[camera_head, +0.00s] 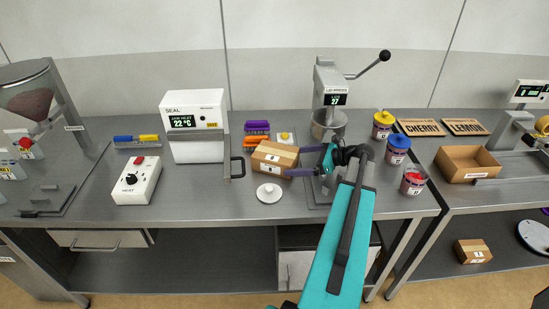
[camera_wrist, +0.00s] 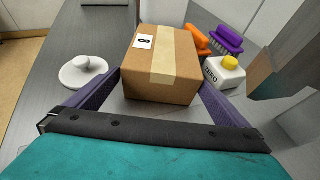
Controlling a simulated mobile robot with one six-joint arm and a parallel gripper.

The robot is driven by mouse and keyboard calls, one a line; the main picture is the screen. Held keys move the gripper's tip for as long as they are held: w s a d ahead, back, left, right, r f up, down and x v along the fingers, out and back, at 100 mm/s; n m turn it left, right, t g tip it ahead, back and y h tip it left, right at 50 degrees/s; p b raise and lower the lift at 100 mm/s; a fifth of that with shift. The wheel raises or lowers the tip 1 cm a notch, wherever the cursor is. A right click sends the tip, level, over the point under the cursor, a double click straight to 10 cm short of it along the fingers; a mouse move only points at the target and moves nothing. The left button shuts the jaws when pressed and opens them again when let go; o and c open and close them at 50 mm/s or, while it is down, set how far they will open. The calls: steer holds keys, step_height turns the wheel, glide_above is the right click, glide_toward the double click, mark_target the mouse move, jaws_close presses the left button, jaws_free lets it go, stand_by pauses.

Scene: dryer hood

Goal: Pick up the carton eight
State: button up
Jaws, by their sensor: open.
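A brown carton (camera_head: 274,158) with a tape strip and a small white label stands on the middle counter. In the wrist view the label on this carton (camera_wrist: 163,65) carries a figure eight, seen sideways. My gripper (camera_head: 295,161) is open, its purple fingers pointing left at the carton in the head view. In the wrist view the finger ends of my gripper (camera_wrist: 160,82) lie to either side of the carton's near face. I cannot tell whether either finger touches it. A second small carton (camera_head: 472,252) sits on the lower shelf at the right; its label is too small to read.
A white round lidded piece (camera_head: 269,193) lies in front of the carton. The SEAL machine (camera_head: 196,126) is to the left; the lever press (camera_head: 329,100) stands behind my arm.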

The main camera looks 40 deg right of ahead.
mark_target(280, 161)
steer(key=shift+p+x, duration=0.3)
steer(key=shift+x, duration=0.95)
steer(key=shift+p+x, duration=1.25)
steer(key=shift+x, duration=0.3)
steer(key=shift+p+x, duration=0.3)
steer(key=shift+x, duration=0.8)
steer(key=shift+d, duration=0.15)
steer(key=shift+c, duration=0.3)
steer(key=c, duration=1.3)
steer(key=shift+r, duration=0.2)
